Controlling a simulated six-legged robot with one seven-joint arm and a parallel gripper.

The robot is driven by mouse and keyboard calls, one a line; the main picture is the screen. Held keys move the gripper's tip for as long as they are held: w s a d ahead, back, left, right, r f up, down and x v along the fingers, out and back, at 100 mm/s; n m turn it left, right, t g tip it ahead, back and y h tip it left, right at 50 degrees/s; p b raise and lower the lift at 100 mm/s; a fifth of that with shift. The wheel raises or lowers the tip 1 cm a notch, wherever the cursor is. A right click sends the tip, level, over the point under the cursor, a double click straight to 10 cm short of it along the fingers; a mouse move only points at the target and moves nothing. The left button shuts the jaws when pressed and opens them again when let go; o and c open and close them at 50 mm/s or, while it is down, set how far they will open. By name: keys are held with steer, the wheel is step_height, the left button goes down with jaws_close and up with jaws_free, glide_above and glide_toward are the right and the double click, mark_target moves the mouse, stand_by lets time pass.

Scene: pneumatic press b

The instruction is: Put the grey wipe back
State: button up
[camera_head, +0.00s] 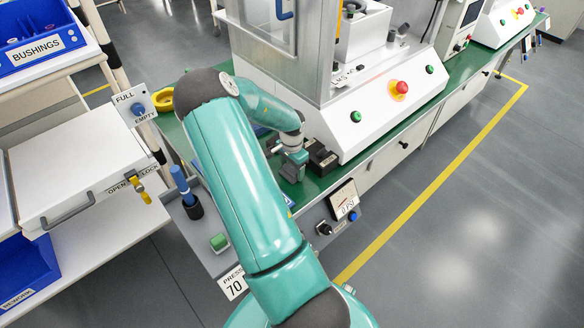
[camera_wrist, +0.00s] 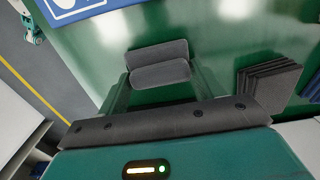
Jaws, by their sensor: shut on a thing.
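My gripper (camera_wrist: 160,63) is shut over the green bench top in the wrist view. Two grey rounded bars lie side by side at its fingertips. The grey wipe appears to be held there, but I cannot tell cloth from finger pad. A dark grey stack of thin, fanned layers (camera_wrist: 268,80) lies on the bench to the right, apart from my gripper. In the camera_head view my gripper (camera_head: 294,167) is low over the bench, left of dark blocks (camera_head: 321,158). What it holds is too small to make out there.
The white press housing (camera_head: 385,110) with red and green buttons stands behind and right of my gripper. A yellow ring-shaped thing (camera_head: 162,100) lies at the bench's left. A blue sign (camera_wrist: 75,8) and a blue item (camera_wrist: 313,88) edge the wrist view. Green bench top between is clear.

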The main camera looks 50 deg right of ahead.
mark_target(291, 169)
steer(key=shift+f, duration=0.1)
steer(key=o, duration=1.1)
steer(key=r, duration=1.3)
steer(key=shift+a+r, duration=0.3)
steer(key=shift+r, duration=0.1)
